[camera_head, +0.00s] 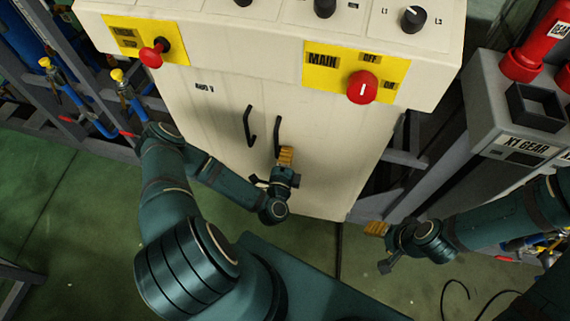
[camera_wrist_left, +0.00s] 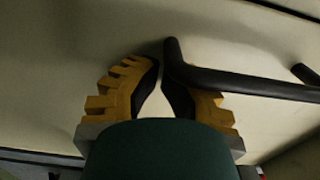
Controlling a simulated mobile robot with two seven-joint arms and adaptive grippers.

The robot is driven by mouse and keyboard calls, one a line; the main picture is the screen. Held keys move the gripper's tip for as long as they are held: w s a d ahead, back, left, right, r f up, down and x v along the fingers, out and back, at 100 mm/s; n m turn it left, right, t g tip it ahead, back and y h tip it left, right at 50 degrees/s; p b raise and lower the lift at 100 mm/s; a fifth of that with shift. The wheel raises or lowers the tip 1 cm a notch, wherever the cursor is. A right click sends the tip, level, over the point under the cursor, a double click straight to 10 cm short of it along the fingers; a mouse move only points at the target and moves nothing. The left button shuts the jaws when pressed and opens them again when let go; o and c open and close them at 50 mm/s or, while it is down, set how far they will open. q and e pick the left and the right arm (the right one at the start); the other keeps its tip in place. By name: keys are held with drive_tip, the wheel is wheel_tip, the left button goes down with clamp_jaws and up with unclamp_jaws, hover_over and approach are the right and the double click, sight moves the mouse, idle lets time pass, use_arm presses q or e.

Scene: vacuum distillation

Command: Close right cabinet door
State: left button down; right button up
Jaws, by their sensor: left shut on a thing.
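A cream cabinet (camera_head: 335,165) stands in front of me with two black door handles side by side. The right cabinet door (camera_head: 325,150) looks flush or nearly flush with the front; I cannot tell whether a small gap is left. My left gripper (camera_head: 286,156) is at the lower end of the right handle (camera_head: 277,128), shut on it. In the left wrist view the yellow-padded fingers (camera_wrist_left: 168,88) are at the black handle (camera_wrist_left: 245,83), which partly covers one finger. The left handle (camera_head: 249,126) is free. My right gripper (camera_head: 376,229) hangs right of the cabinet, away from it; its finger opening is unclear.
A grey gear unit (camera_head: 500,110) stands at the right. Blue pipes with yellow caps (camera_head: 117,75) are at the left.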

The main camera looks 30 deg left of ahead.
use_arm(q)
drive_tip(key=shift+w, duration=0.2)
drive_tip(key=w+m+h, duration=0.1)
drive_tip(key=w+a+m+h, duration=0.1)
drive_tip(key=h, duration=0.1)
drive_tip(key=shift+w+r+t, duration=0.1)
drive_tip(key=shift+r+t, duration=0.05)
drive_tip(key=shift+t, duration=0.15)
